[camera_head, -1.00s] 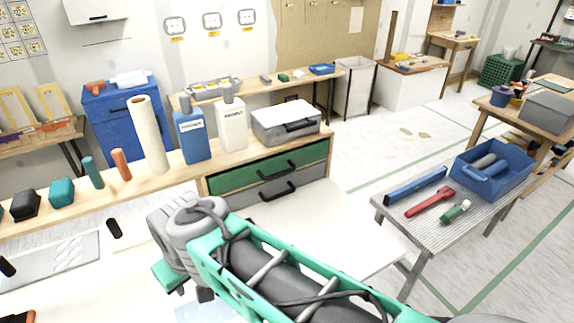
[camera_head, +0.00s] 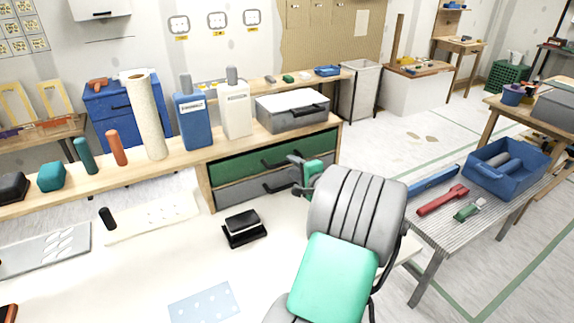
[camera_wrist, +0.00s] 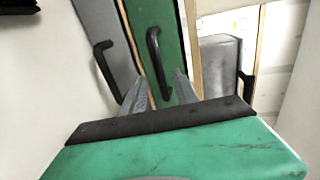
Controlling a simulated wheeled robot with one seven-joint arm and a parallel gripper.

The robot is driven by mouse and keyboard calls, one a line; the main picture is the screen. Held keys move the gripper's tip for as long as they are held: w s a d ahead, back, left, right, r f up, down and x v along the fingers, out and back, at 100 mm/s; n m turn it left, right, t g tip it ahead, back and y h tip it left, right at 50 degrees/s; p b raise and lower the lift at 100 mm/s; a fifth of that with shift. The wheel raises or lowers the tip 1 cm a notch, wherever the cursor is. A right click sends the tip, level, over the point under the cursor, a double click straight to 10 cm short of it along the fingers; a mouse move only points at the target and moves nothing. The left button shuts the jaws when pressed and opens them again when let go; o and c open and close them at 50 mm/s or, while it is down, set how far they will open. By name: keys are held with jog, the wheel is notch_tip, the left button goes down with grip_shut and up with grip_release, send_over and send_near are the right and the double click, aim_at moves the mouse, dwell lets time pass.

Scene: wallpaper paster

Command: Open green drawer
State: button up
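The green drawer (camera_head: 236,169) is shut in the wooden bench, above a grey drawer (camera_head: 237,192). My gripper (camera_head: 298,160) is in front of the right part of the drawers in the head view, and my arm hides part of them. In the wrist view the green drawer front (camera_wrist: 144,14) has a black bar handle (camera_wrist: 154,60). My gripper (camera_wrist: 159,77) is open, its two grey fingers apart. The handle's lower end shows between the fingers; I cannot tell whether they touch it. The grey drawer's handle (camera_wrist: 107,70) is left of the fingers.
The bench top (camera_head: 185,157) bears a paper roll (camera_head: 147,115), a blue bottle (camera_head: 193,118), a white bottle (camera_head: 235,108) and a grey case (camera_head: 291,108). A black block (camera_head: 243,228) is on the white surface in front. A side table (camera_head: 450,235) with a blue bin (camera_head: 505,172) stands right.

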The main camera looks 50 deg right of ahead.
aim_at(288, 163)
jog(key=x, duration=0.4)
jog(key=shift+w, duration=0.25)
jog(key=shift+c, duration=0.5)
grip_shut()
dwell(0.6)
